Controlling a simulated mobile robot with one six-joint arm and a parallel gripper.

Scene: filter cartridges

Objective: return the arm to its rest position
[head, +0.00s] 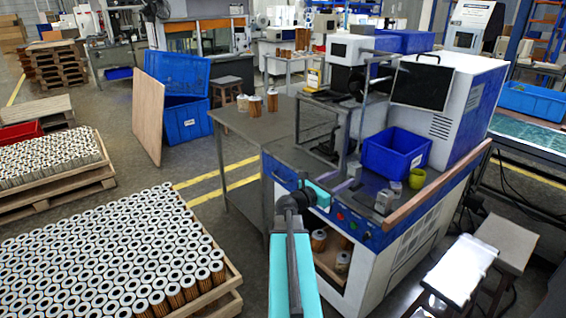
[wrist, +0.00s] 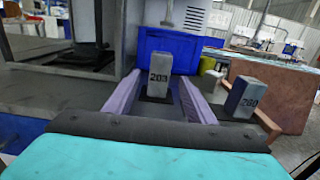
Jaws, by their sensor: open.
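My arm reaches from the bottom of the head view to the machine's front worktop. My gripper (head: 345,188) is over the worktop's left part, empty. In the wrist view its two purple fingers (wrist: 158,100) are spread apart. A grey block marked 200 (wrist: 159,78) stands upright on a dark patch between or just beyond the fingers, with gaps on both sides. A second grey block marked 200 (wrist: 241,97) stands to the right of the right finger. A grey block also shows in the head view (head: 384,202), right of the gripper.
A blue bin (head: 395,154) and a yellow-green cup (head: 417,178) stand behind the blocks on the worktop. The machine's press column and monitor (head: 421,84) rise behind. A wooden rail (head: 440,187) edges the worktop's right side. A pallet of filter cartridges (head: 120,260) lies at left.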

